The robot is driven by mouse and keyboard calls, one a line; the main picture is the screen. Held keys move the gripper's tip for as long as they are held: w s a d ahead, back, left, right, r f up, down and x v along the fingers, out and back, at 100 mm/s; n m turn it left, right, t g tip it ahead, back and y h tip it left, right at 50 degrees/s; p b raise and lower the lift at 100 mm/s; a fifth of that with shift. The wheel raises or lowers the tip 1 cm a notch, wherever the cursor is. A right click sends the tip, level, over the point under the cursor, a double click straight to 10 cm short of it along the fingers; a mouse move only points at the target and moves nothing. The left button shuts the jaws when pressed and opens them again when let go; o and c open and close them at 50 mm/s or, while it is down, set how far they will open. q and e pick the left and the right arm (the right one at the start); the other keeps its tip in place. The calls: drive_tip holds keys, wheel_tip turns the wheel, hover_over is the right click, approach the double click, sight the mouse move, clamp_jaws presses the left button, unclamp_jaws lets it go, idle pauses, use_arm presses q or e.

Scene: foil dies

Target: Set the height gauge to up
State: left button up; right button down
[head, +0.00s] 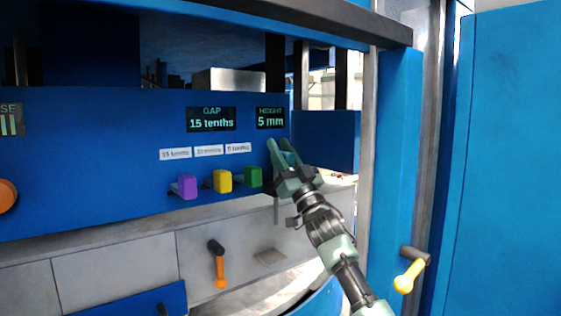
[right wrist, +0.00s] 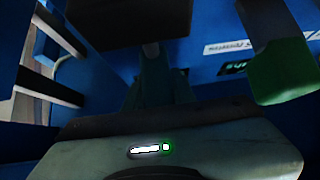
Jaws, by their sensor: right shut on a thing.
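The height gauge readout (head: 270,118) on the blue panel shows "HEIGHT 5 mm" in the head view. My right gripper (head: 280,152) is at the panel just below this readout, to the right of the green block. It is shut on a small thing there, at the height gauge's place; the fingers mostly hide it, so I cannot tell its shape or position. In the right wrist view, my right gripper's fingers (right wrist: 155,75) show dark in front of the panel, with the green block (right wrist: 280,72) to their right. My left gripper is not in view.
A yellow block (head: 222,181) and a purple block (head: 187,187) stand left of the gripper, under white labels. The gap readout (head: 211,119) shows "15 tenths". An orange-handled lever (head: 220,270) hangs below. A blue post (head: 396,150) stands close at the right.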

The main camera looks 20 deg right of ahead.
sight(292, 165)
drive_tip(key=shift+s+d+r, duration=0.1)
drive_tip(key=shift+r, duration=0.45)
drive_tip(key=c, duration=1.2)
unclamp_jaws()
drive_tip(key=shift+o, duration=0.2)
drive_tip(key=shift+f, duration=0.15)
drive_tip(key=shift+f, duration=0.15)
drive_tip(key=b+v, duration=0.4)
drive_tip(key=v, duration=0.3)
drive_tip(key=shift+s+d+f, duration=0.1)
drive_tip(key=shift+s, duration=0.1)
